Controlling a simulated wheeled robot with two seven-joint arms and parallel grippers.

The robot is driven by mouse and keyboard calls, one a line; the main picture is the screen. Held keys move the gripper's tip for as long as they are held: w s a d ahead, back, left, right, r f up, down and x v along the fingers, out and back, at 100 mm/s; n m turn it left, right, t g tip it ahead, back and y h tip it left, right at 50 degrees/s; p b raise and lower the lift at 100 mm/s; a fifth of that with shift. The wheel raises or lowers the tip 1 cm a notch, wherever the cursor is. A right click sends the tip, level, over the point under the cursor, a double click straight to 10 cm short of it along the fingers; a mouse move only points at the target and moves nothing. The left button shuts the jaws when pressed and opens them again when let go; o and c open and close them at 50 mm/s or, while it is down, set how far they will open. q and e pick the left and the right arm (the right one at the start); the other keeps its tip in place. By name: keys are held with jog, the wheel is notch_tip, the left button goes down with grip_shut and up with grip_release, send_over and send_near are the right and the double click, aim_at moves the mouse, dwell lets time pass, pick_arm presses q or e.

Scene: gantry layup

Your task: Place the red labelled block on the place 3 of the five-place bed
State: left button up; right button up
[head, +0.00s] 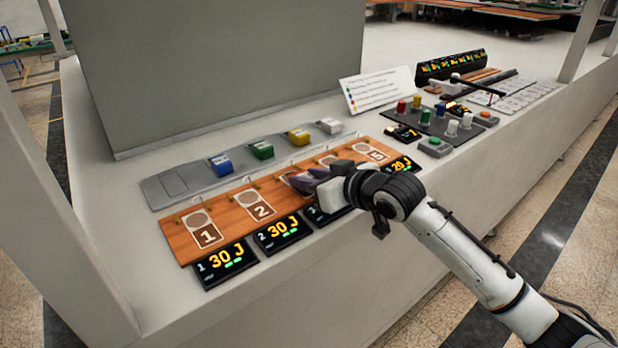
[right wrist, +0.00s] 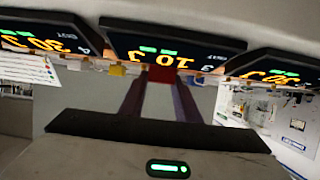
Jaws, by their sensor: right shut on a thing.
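The five-place bed is a wooden board (head: 228,208) with numbered places; 1, 2 and 5 are readable in the head view. My right gripper (head: 300,182) is over the middle of the bed and hides the place 3 label. It is shut on the red block (right wrist: 161,74), which shows between its two fingers in the right wrist view. In the head view the gripper mostly hides that block, so whether it touches the board cannot be told. The place 3 display (right wrist: 170,45) reads 10 J, upside down in the wrist view. My left gripper is not in view.
Behind the bed a grey strip (head: 170,187) holds blue (head: 221,165), green (head: 262,150), yellow (head: 298,137) and pale grey (head: 330,126) blocks. Displays (head: 226,262) line the bed's front. A sign (head: 378,89) and a button panel (head: 436,123) stand to the right.

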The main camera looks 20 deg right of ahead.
jog(key=o, duration=1.1)
jog(key=shift+f, duration=0.1)
jog(key=v, duration=1.2)
